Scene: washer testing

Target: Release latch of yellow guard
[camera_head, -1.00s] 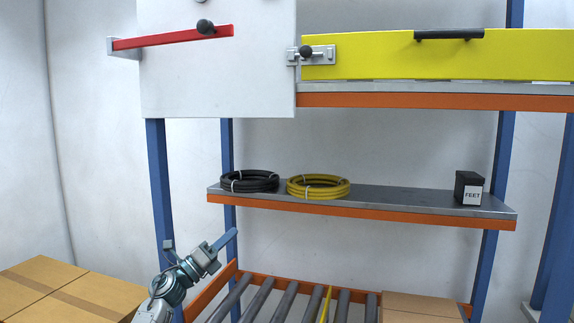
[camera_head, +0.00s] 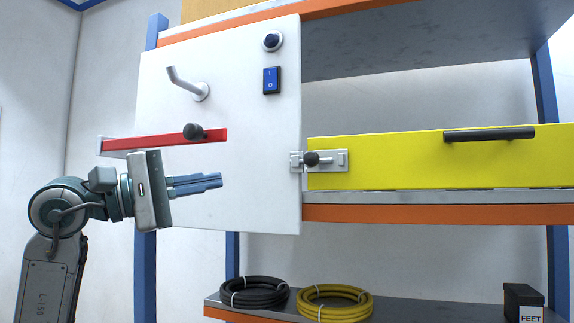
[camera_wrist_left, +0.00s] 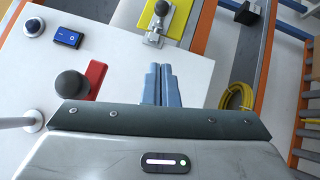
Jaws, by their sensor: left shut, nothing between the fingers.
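The yellow guard (camera_head: 400,160) is a long panel with a black handle (camera_head: 489,134), lying along the upper shelf. Its silver latch (camera_head: 342,160) with a black knob (camera_head: 311,159) sits at the guard's left end, beside the white panel (camera_head: 255,150). My left gripper (camera_head: 220,180) is shut and empty in front of the white panel, left of and a little below the latch. In the left wrist view, the shut fingers (camera_wrist_left: 163,84) point toward the latch knob (camera_wrist_left: 161,8), with a gap between. My right gripper is not in view.
A red bar (camera_head: 160,142) with a black knob (camera_head: 194,131) is just above my left gripper. A bent metal lever (camera_head: 184,84) and a blue switch (camera_head: 271,80) are on the panel. Black (camera_head: 253,292) and yellow hose coils (camera_head: 334,302) lie on the lower shelf.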

